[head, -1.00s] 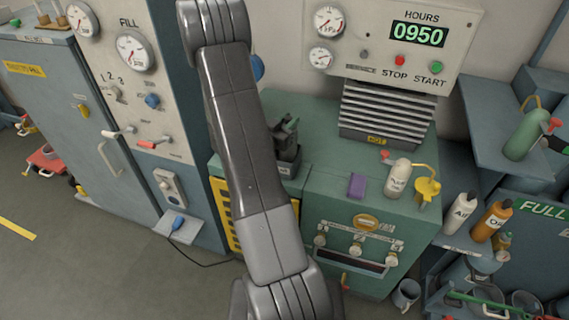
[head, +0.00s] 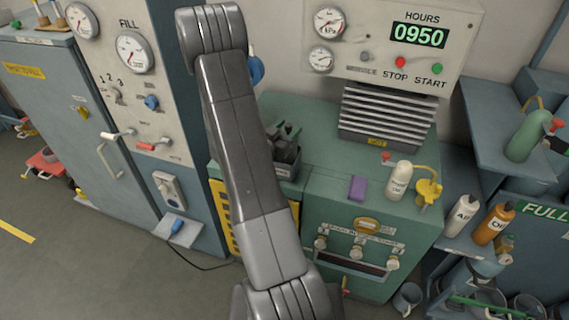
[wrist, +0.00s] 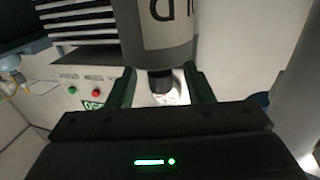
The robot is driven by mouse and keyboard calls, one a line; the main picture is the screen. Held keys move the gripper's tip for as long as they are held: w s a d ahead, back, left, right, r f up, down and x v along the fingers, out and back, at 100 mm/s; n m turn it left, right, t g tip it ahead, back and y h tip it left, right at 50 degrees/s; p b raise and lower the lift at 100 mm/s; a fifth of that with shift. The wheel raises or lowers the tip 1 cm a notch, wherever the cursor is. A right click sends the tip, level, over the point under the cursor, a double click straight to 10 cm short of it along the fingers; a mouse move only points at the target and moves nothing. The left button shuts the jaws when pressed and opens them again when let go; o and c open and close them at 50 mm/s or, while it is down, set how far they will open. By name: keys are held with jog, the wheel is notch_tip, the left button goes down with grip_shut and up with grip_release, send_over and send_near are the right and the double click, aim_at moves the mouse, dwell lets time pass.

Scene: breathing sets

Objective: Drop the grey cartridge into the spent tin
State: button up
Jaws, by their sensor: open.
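In the wrist view my gripper (wrist: 160,88) has its two dark green fingers apart. A grey cylinder (wrist: 165,28) with large dark lettering, probably the grey cartridge, shows at the top of that view. Its narrow dark end sits in line with the gap between the fingers; I cannot tell whether either finger touches it. In the head view my arm hides most of the space around my gripper. A dark open box (head: 287,168) with dark shapes above it stands on the green cabinet (head: 330,165), partly behind my arm. I cannot make out which container is the spent tin.
A louvred vent (head: 388,115) rises behind. White and orange bottles (head: 493,222) stand at right. A grey mug (head: 407,297) is low at right.

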jog(key=b+v, duration=0.3)
jog(key=v, duration=1)
jog(key=shift+s, duration=0.15)
jog(key=p+x, duration=0.3)
jog(key=x, duration=1)
jog(key=shift+r+p, duration=0.15)
jog(key=shift+p, duration=0.15)
jog(key=r, duration=0.1)
jog(key=r+p, duration=0.1)
jog(key=r, duration=0.1)
jog(key=shift+w+d+r, duration=0.15)
jog(key=shift+w, duration=0.2)
jog(key=shift+r+p, duration=0.4)
jog(key=shift+p, duration=0.05)
jog(key=shift+f, duration=0.1)
